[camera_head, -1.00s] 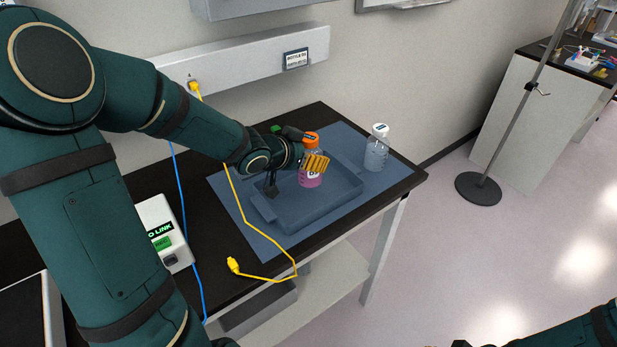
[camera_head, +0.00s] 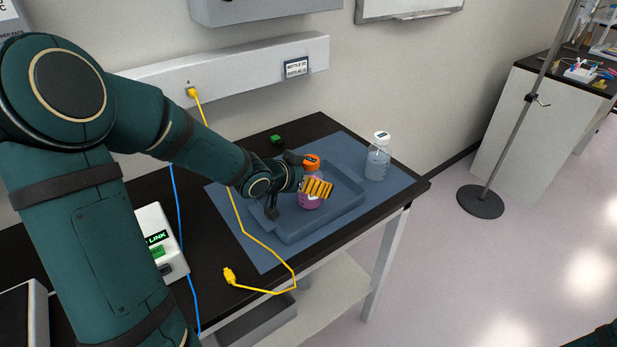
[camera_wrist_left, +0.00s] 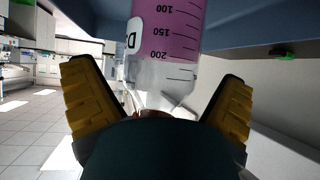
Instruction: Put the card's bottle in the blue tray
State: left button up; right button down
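A bottle with an orange cap (camera_head: 311,161) and pink liquid stands in the blue tray (camera_head: 290,232), seemingly upright. In the left wrist view the bottle (camera_wrist_left: 165,45) appears inverted, with volume marks and a partly hidden label. My left gripper (camera_head: 317,188) is at the bottle, its yellow finger pads hiding part of the side. In the wrist view its fingers (camera_wrist_left: 158,100) are spread, with gaps between both pads and the bottle. The card (camera_head: 296,67) is on the wall rail; its small text starts with "BOTTLE". My right gripper is out of view.
A clear bottle with a white cap (camera_head: 378,157) stands on the blue mat (camera_head: 262,250), right of the tray. A yellow cable (camera_head: 245,285) crosses the mat's left side. A white link box (camera_head: 163,240) is at left. A stand (camera_head: 481,201) is on the floor at right.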

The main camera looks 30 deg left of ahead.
pick_arm(q)
jog(key=shift+r, duration=0.15)
jog(key=shift+s+a+r+p, duration=0.1)
jog(key=shift+s+r+p, duration=0.1)
jog(key=shift+p, duration=0.1)
jog(key=p+v, duration=0.6)
jog(key=v, duration=0.5)
jog(key=shift+s, duration=0.3)
